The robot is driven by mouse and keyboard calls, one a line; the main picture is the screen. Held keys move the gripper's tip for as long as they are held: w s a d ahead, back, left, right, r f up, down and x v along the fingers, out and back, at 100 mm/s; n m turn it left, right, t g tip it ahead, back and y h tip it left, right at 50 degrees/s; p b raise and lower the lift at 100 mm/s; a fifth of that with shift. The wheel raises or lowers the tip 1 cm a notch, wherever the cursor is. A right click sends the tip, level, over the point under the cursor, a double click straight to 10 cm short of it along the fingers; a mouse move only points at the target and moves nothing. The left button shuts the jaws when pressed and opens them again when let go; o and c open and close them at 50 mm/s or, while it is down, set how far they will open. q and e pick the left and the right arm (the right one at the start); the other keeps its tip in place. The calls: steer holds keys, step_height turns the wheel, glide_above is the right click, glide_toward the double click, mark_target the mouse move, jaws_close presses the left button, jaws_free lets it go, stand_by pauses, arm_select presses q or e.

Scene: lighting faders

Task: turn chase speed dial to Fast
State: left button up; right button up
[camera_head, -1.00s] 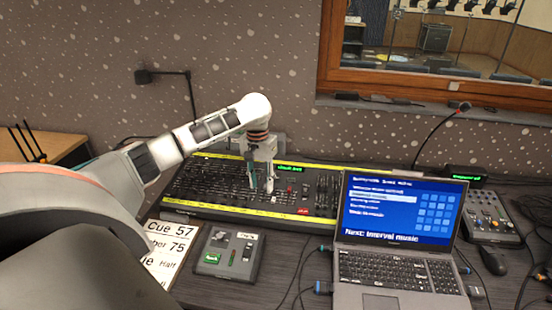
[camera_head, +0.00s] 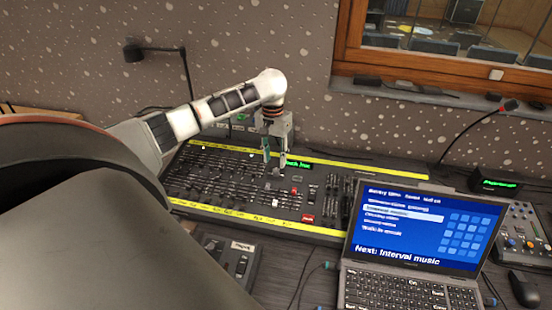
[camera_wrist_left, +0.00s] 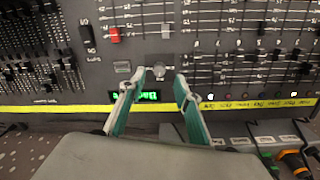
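The lighting console (camera_head: 328,230) is a dark desk packed with faders and edged with yellow label strips. My left gripper (camera_head: 275,163) points down over its middle, beside a small green-lit display (camera_head: 297,164). In the left wrist view, a small round grey knob (camera_wrist_left: 158,71), apparently the dial, lies just beyond and between the tips of my left gripper (camera_wrist_left: 156,82). The two fingers are apart with nothing between them. I cannot tell whether either tip touches the knob, nor read its marks. The green display (camera_wrist_left: 148,96) shows behind the fingers. My right gripper is not in view.
A laptop (camera_head: 410,290) stands open at the front right, overlapping the console's corner. A grey square key (camera_wrist_left: 122,67) and a red fader cap (camera_wrist_left: 114,35) are close to the knob. A small control box (camera_head: 215,243) sits in front, partly hidden by my arm.

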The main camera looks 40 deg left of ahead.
mark_target(276, 170)
arm_select(q)
steer(key=shift+f, duration=2.4)
steer(key=shift+w, duration=0.1)
jaws_close()
